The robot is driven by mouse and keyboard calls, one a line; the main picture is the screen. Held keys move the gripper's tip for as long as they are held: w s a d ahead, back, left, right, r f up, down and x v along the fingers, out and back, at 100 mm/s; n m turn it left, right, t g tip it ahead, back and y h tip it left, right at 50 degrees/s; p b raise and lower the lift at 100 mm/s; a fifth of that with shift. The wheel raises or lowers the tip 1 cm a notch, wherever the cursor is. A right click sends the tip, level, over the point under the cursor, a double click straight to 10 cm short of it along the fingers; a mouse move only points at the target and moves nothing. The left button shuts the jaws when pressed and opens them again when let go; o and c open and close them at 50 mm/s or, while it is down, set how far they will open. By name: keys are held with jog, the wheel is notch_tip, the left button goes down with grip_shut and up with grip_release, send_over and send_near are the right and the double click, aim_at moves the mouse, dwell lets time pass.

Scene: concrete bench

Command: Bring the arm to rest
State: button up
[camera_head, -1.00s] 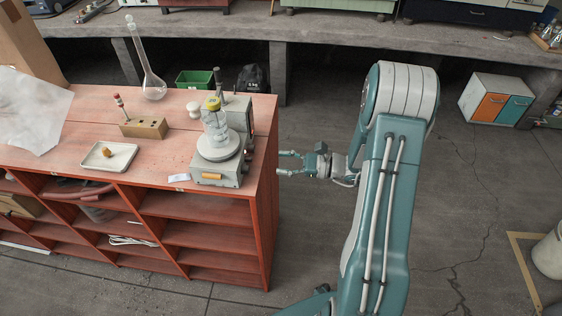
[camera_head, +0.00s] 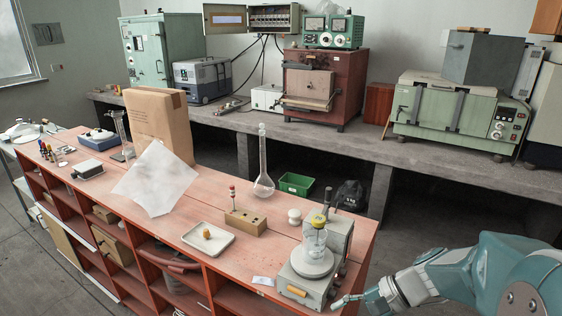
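My arm (camera_head: 500,277) is teal and white and enters the head view at the lower right. It reaches left to my gripper (camera_head: 352,302), at the bottom edge, beside the right end of the red wooden bench (camera_head: 225,275). One slim finger shows clearly, near the front right of the grey hotplate device (camera_head: 308,272). The other finger is cropped or hidden. The fingers stood apart in the earlier view, and I see nothing held.
A glass beaker with a yellow top (camera_head: 315,240) stands on the hotplate. A tall flask (camera_head: 263,185), a wooden block (camera_head: 245,221) and a white tray (camera_head: 208,240) are on the bench. A concrete counter (camera_head: 350,148) with equipment runs behind, with open floor between.

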jog(key=s+d+r+n+t+h, duration=0.2)
jog(key=s+r+n+t+h, duration=0.3)
jog(key=s+r+n+h, duration=0.4)
jog(key=shift+s+d+r+n+t+h, duration=0.15)
jog(key=shift+s+d+n+t+h, duration=0.2)
jog(key=shift+s+h, duration=0.35)
dwell(1.3)
